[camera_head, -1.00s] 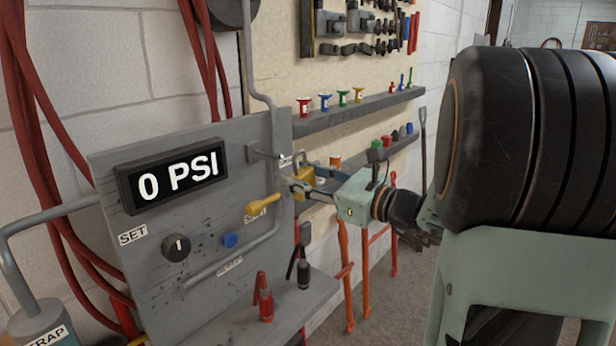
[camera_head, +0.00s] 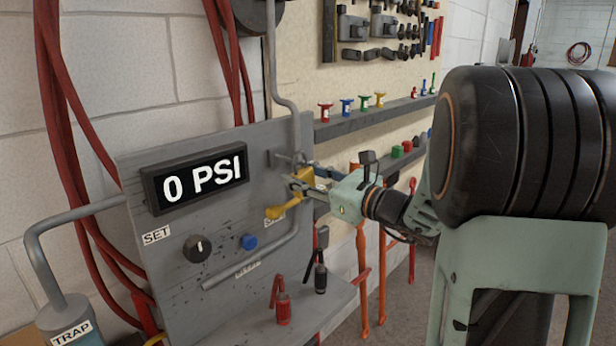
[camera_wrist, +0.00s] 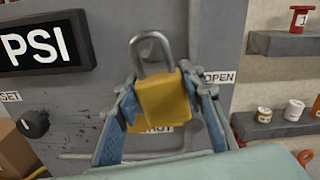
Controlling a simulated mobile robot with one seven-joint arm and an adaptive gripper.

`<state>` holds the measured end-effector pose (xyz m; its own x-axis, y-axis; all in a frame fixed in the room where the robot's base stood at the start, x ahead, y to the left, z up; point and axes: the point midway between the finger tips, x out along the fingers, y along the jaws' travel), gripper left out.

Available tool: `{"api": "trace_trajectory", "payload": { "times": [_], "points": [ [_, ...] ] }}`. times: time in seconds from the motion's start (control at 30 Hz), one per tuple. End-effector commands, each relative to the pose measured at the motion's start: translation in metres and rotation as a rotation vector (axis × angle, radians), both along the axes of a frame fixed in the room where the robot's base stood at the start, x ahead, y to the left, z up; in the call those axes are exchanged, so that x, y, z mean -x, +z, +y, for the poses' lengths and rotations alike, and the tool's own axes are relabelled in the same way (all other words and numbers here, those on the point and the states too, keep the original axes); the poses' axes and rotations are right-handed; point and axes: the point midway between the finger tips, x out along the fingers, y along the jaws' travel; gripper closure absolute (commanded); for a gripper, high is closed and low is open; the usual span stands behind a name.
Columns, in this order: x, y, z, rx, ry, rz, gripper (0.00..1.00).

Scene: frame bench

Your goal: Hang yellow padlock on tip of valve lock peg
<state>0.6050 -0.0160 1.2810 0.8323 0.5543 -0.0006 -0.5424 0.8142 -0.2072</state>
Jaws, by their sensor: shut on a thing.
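My gripper (camera_head: 308,186) is shut on the yellow padlock (camera_head: 304,174), close in front of the grey panel. In the wrist view the padlock (camera_wrist: 163,103) sits upright between the two blue-grey fingers, its grey shackle (camera_wrist: 152,48) pointing up. In the head view a short grey peg (camera_head: 281,158) sticks out of the panel, just up and left of the padlock. I cannot tell whether the shackle is around the peg or only beside it. The yellow valve handle (camera_head: 283,208) is below the padlock.
The panel (camera_head: 215,240) carries a 0 PSI display (camera_head: 196,178), a black knob (camera_head: 198,248) and a blue button (camera_head: 249,242). A vertical grey pipe (camera_head: 270,60) runs above the peg. Shelves (camera_head: 365,122) are behind.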

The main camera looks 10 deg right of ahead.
Motion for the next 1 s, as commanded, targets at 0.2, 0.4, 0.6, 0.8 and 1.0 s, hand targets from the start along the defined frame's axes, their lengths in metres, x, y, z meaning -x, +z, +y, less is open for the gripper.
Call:
{"api": "trace_trajectory", "payload": {
  "times": [0.2,0.4,0.6,0.8,1.0],
  "points": [
    [-0.011,0.001,0.008,0.000,0.001,-0.002,0.93],
    [-0.021,-0.004,0.015,0.001,0.002,-0.002,0.93],
    [-0.027,-0.009,0.019,0.000,0.001,-0.002,0.93],
    [-0.029,-0.010,0.019,0.000,0.000,-0.002,0.93],
    [-0.029,-0.009,0.020,0.000,0.000,-0.002,0.93]
  ]
}}
